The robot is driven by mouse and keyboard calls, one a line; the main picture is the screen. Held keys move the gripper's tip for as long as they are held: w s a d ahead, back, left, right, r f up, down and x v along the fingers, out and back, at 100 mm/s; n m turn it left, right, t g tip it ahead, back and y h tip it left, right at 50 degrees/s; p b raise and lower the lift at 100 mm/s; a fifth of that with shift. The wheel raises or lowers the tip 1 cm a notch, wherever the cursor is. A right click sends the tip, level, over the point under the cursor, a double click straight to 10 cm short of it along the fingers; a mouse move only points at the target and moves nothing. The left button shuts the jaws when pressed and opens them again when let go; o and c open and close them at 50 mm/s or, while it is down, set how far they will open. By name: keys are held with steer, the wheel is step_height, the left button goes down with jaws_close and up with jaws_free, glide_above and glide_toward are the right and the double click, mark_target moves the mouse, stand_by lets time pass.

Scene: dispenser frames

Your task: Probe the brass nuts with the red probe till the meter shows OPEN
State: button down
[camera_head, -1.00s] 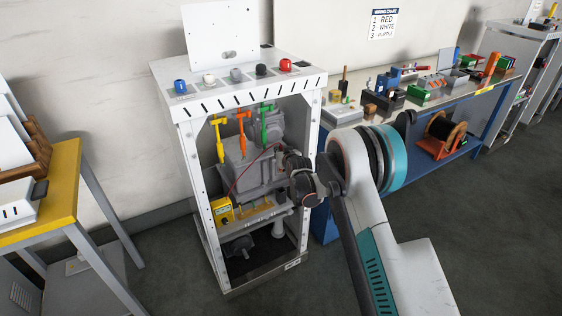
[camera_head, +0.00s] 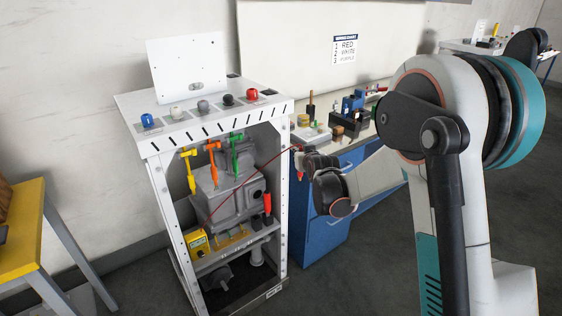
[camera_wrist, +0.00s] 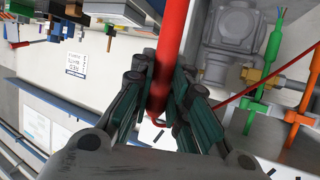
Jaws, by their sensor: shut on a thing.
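The red probe (camera_wrist: 170,50) is held between my gripper's fingers (camera_wrist: 165,95) in the wrist view. In the head view my gripper (camera_head: 303,163) is outside the cabinet's right post, and a little of the red probe (camera_head: 299,176) shows below it. A thin red lead runs from it to the yellow meter (camera_head: 198,243) low in the cabinet; its display is too small to read. A brass nut (camera_wrist: 258,77) shows beside the green lead in the wrist view. The yellow (camera_head: 190,172), orange (camera_head: 212,158) and green (camera_head: 235,153) leads sit at the grey housing; nuts there are too small to tell.
The white cabinet (camera_head: 161,215) is open at the front, with posts at its sides. A red-and-black piece (camera_head: 267,205) stands inside at the right. Coloured knobs line its top. A blue bench (camera_head: 326,243) stands behind my arm, a yellow table (camera_head: 22,225) at left.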

steer(key=s+d+r, duration=0.3)
steer(key=s+d, duration=0.1)
steer(key=s, duration=0.2)
steer(key=w+a+f+n+g+y+b, duration=0.1)
steer(key=w+a+f+n+y+b, duration=0.1)
steer(key=a+f, duration=1.3)
steer(key=w+a+f+n+g+y+b, duration=0.1)
steer(key=w+a+f+n+y+b, duration=0.2)
steer(key=a+f, duration=1.2)
steer(key=a+n+y, duration=0.1)
steer(key=a, duration=0.7)
steer(key=shift+w+f+g+y, duration=0.15)
steer(key=shift+g+y, duration=0.15)
steer(key=shift+g, duration=0.1)
steer(key=shift+f+b, duration=0.1)
steer(key=shift+b, duration=0.5)
steer(key=shift+f, duration=2.65)
steer(key=shift+f, duration=0.25)
